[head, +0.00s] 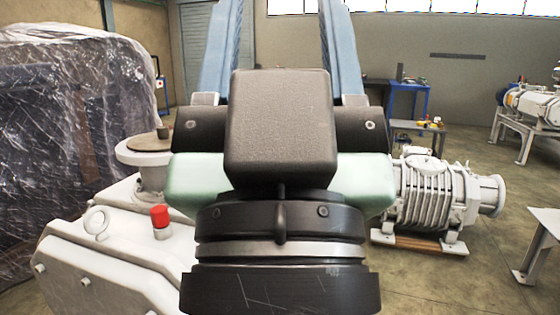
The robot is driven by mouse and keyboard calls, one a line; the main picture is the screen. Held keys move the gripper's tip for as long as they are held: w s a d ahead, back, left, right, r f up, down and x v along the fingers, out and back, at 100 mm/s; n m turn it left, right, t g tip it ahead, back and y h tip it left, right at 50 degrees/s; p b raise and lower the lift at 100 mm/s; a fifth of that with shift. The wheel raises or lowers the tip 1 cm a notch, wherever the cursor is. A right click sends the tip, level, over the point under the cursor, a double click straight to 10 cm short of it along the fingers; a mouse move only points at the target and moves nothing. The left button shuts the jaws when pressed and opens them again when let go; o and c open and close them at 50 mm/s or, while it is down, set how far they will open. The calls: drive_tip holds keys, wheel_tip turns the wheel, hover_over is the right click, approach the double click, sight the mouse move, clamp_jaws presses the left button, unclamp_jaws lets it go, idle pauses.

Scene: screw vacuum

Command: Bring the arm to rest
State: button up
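My gripper (280,20) fills the middle of the head view, close to the camera. I see it from behind, with its black wrist flange at the bottom and a black block and pale green parts above. Its two blue fingers rise wide apart and run out of the top edge, so their tips are hidden. Nothing shows between the visible parts of the fingers except the background wall. The gripper looks open and empty, and touches nothing that I can see.
A white machine (100,262) with a red cap (160,217) stands at lower left, partly behind my gripper. A plastic-wrapped load (70,120) is at left. A ribbed grey pump (435,190) sits at right. A blue workbench (445,142) stands farther back.

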wheel_tip(320, 180, up, 32)
drive_tip(key=p, duration=2.9)
drive_tip(key=shift+w+r, duration=0.1)
drive_tip(key=shift+c, duration=0.6)
